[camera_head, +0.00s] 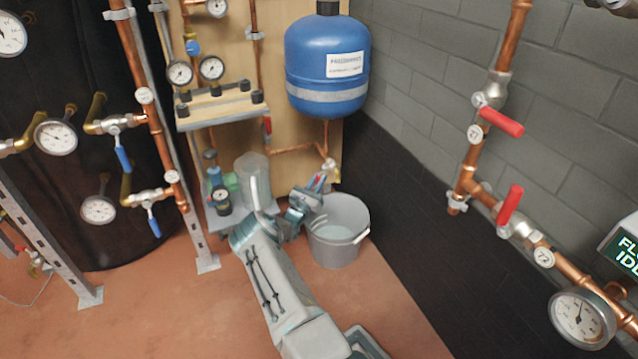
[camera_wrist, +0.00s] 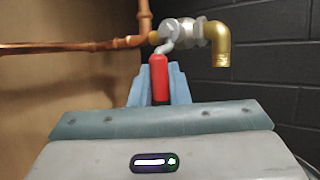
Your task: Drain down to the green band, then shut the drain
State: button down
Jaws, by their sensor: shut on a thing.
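The drain tap (camera_wrist: 185,30), with a brass spout (camera_wrist: 218,45), sits on copper pipe in the wrist view. Its red lever (camera_wrist: 159,72) hangs down towards me between the blue-grey fingers of my gripper (camera_wrist: 160,85), which is shut on it. No stream shows below the spout. In the head view my gripper (camera_head: 318,183) is at the tap (camera_head: 332,166), above a grey bucket (camera_head: 322,245) that holds some pale liquid. Two pressure gauges (camera_head: 180,72) (camera_head: 211,67) are on the board; I cannot make out a green band on either.
A blue expansion vessel (camera_head: 325,62) hangs above the tap. Red-handled valves (camera_head: 500,122) are on the right-hand pipes. The floor right of the bucket looks clear.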

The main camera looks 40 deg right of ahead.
jog(key=shift+w+m, duration=0.1)
jog(key=shift+m, duration=0.2)
jog(key=c, duration=1.4)
grip_release()
jog(key=p+v, duration=0.4)
jog(key=v, duration=0.9)
jog(key=shift+a+f, duration=0.35)
